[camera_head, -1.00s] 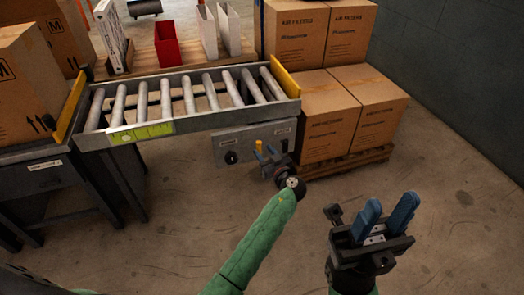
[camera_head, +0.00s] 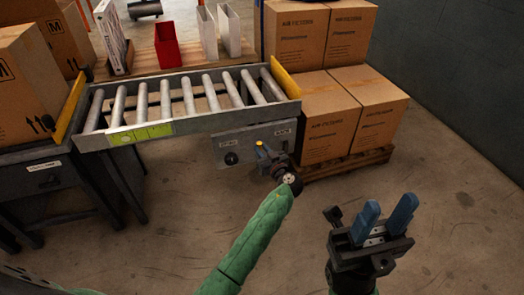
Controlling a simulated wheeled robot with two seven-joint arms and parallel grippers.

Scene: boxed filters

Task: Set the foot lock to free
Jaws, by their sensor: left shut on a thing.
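A grey panel (camera_head: 245,138) hangs below the front right of the roller conveyor. The gripper and wrist hide the lever's base and the lower right of the panel. My right gripper (camera_head: 385,222) is open and empty above the floor at the right.
The roller conveyor (camera_head: 150,133) stands above the panel. Stacked filter boxes (camera_head: 328,125) on a pallet (camera_head: 345,166) are close to the right of my left gripper. A dark bench (camera_head: 50,176) stands at the left. The floor in front is clear.

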